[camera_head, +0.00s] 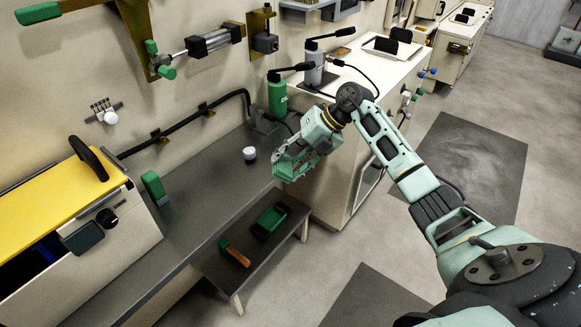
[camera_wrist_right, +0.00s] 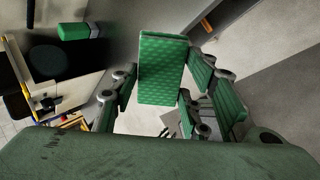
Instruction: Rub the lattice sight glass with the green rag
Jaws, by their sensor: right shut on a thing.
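My right gripper (camera_head: 287,168) is shut on a green block-like thing with a fine woven pattern, which looks like the folded green rag (camera_wrist_right: 162,70). In the right wrist view the rag stands between the fingers. In the head view the gripper hangs in the air near the far right end of the grey bench, and the rag is hard to separate from the green fingers. I cannot pick out the lattice sight glass in either view. My left gripper is not in view.
The grey bench (camera_head: 190,235) holds a green block (camera_head: 153,187) and a small white-topped cylinder (camera_head: 249,153). A yellow-topped case (camera_head: 60,208) stands at left. A low table bears a green tray (camera_head: 270,221) and a brown-and-green tool (camera_head: 236,255). A cream cabinet (camera_head: 345,165) stands beyond.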

